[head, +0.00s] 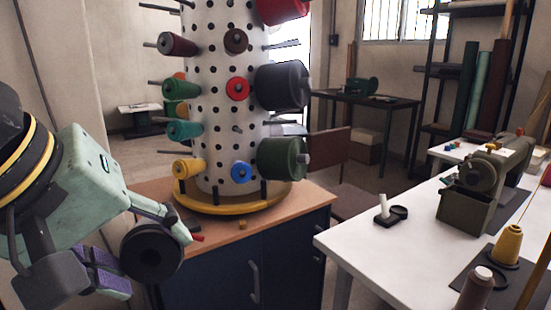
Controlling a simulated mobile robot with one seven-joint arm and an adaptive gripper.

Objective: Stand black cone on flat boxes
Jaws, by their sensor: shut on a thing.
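My gripper (150,256) is at the lower left, with pale green links and purple pads. It is shut on the black cone (165,272), which is tipped so that its round end with a central hole faces me. The gripper hides the rest of the cone. The cone is held in front of the left end of the wood-topped cabinet, clear of the white table. I cannot pick out the flat boxes in this view.
A pegged white column (215,150) with coloured spools stands on the wood-topped cabinet (310,197). The white table (360,250) at right holds a sewing machine (470,205), a yellow cone (507,246) and a small black tray (398,212). Its left front is bare.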

